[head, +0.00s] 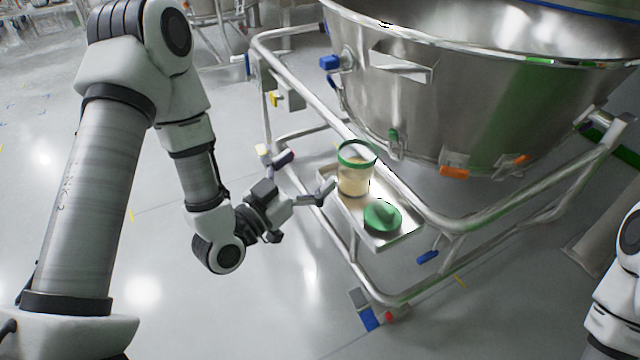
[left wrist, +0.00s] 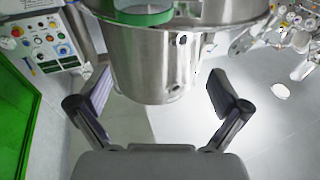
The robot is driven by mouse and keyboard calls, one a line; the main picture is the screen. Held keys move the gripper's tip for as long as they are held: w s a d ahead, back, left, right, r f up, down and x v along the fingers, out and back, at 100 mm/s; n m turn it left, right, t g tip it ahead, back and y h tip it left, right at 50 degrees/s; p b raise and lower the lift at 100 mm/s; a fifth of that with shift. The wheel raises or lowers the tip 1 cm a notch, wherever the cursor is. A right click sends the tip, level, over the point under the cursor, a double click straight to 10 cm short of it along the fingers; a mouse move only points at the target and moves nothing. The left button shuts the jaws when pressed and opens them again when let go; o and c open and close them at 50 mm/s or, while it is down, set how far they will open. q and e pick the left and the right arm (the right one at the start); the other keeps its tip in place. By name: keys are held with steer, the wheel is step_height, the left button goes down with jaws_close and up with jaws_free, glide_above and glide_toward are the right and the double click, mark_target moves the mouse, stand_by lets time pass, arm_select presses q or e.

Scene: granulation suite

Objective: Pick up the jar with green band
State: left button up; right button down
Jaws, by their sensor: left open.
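The jar with green band (head: 354,177) is clear, with beige contents and a green band around its top. It stands upright on a small metal tray (head: 397,239) fixed to the frame of a large steel vessel. My left gripper (head: 303,211) is open and empty, to the left of the jar in the head view and apart from it. The left wrist view shows its two fingers spread (left wrist: 162,92) with nothing between them. A green ring at the top of that view is cut off; I cannot tell whether it belongs to the jar. My right gripper is out of view.
A green lid-like piece (head: 382,216) lies on the tray, in front of the jar. The large steel vessel (head: 490,110) rises behind it, and a tubular rail (head: 318,98) runs close behind the jar. Open floor (head: 230,310) lies at the lower left.

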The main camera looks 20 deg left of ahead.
arm_select(q)
steer(key=g, duration=0.1)
glide_toward(343, 181)
step_height(343, 181, up, 3)
steer(key=w, duration=0.1)
step_height(343, 181, down, 3)
steer(key=b, duration=0.2)
steer(key=shift+g, duration=0.3)
steer(key=b+x, duration=0.6)
steer(key=shift+w+d+r+b, duration=0.2)
steer(key=shift+w+d+b, duration=0.1)
steer(key=shift+b, duration=0.1)
steer(key=x, duration=0.5)
steer(key=shift+w, duration=0.1)
steer(key=shift+c, duration=0.4)
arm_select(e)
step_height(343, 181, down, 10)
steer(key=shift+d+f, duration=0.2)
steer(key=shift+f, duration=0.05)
arm_select(q)
steer(key=c, duration=1.7)
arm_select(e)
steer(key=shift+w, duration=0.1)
